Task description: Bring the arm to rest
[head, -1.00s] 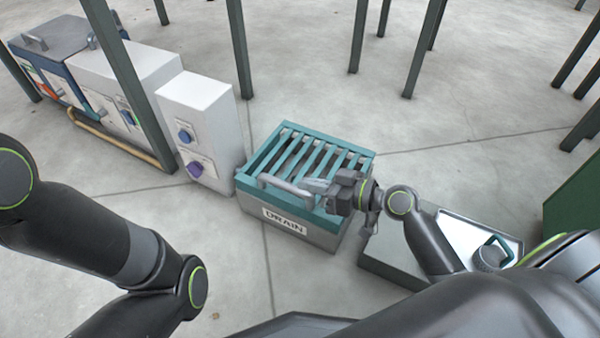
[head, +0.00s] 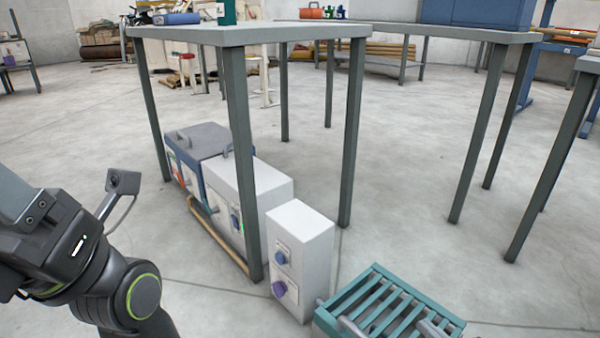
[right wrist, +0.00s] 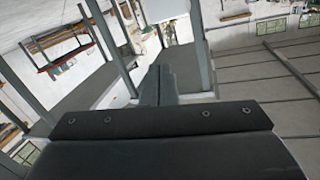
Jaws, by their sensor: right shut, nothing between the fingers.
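My right gripper (right wrist: 163,84) is shut and empty in the right wrist view, its dark fingers together ahead of the wide dark gripper body. The rest of my right arm is below the frame. My left wrist and the base of my left gripper (head: 28,205) are at the left edge of the head view. The left fingers are cut off, so their opening is hidden.
The teal box's handle (head: 350,327) is at the bottom edge. A white cabinet (head: 305,255) with blue and purple knobs stands to its left. Further units stand behind it, among the legs of a grey table (head: 245,34). Open floor (head: 400,215) lies beyond the teal box.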

